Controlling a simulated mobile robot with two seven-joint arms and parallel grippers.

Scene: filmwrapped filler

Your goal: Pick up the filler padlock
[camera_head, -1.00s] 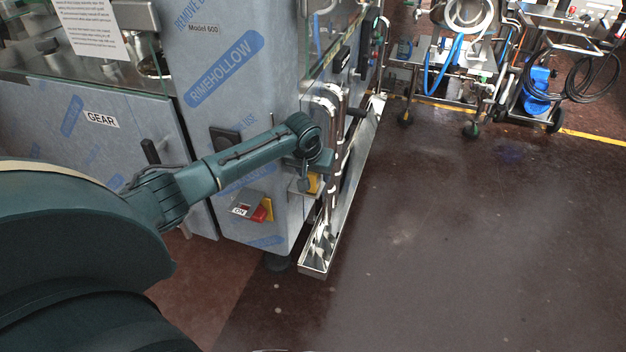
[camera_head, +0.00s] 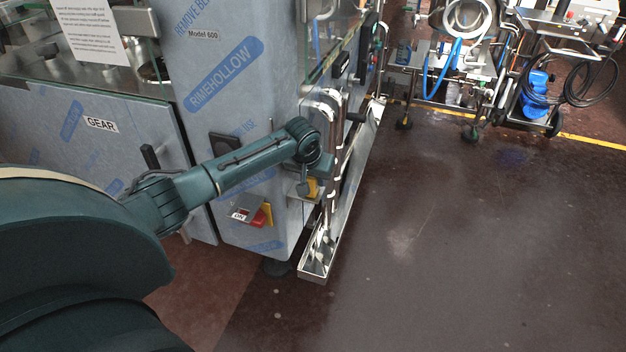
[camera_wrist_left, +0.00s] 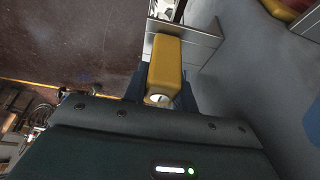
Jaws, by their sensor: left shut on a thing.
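The padlock (camera_wrist_left: 165,65) has a yellow body and fills the upper middle of the left wrist view. A round metal keyhole face shows at its near end. My left gripper (camera_wrist_left: 162,92) is shut on it, with dark fingers on both sides of the body. In the head view the yellow padlock (camera_head: 313,187) shows small beside my left gripper (camera_head: 306,186), at the machine's front corner. The shackle is mostly hidden, and I cannot tell whether it is still hooked to the metal bracket (camera_wrist_left: 196,45) behind it. My right gripper is not in view.
The film-wrapped filler (camera_head: 225,100) stands close on the left. A red and yellow switch (camera_head: 262,213) sits below my forearm. Vertical steel pipes (camera_head: 335,150) and a metal trough (camera_head: 318,262) are just right of the gripper. The floor (camera_head: 450,250) is clear at right.

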